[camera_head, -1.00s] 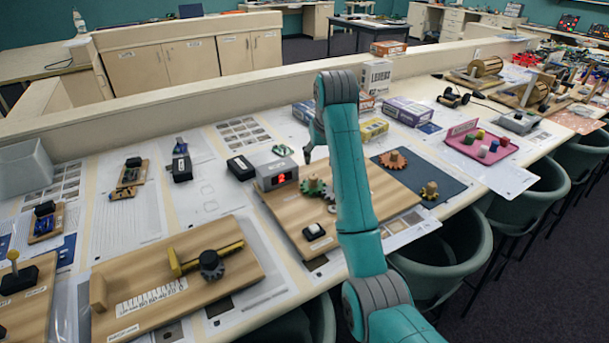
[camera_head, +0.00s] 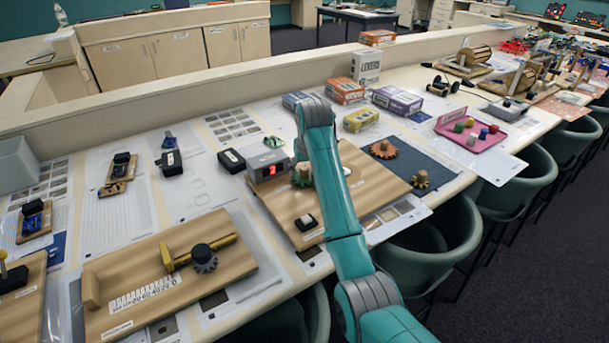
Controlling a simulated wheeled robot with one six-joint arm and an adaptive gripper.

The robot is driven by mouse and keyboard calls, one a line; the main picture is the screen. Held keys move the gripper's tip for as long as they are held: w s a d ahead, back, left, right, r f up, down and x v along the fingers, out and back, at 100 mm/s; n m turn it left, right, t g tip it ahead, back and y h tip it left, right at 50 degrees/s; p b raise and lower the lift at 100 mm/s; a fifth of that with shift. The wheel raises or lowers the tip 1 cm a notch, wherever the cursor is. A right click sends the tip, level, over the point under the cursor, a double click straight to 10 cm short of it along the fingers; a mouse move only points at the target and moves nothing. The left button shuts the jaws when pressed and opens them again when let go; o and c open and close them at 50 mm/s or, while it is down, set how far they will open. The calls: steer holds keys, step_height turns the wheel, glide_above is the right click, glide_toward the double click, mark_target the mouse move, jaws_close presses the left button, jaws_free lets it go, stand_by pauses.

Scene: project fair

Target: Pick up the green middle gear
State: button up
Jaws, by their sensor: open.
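The green middle gear (camera_head: 299,182) sits on a wooden board (camera_head: 368,180) in the middle of the table. A light wooden hub stands on its top. My teal arm crosses in front of the gear's right side and hides part of it. My gripper is hidden behind my own arm, so its fingers and its distance from the gear cannot be seen.
A white-topped switch (camera_head: 306,222) is on the board's front. An orange-brown gear (camera_head: 383,149) and an olive gear (camera_head: 420,181) lie on a dark mat to the right. Small boxes stand behind.

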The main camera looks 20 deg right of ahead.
jaws_close()
stand_by(0.3)
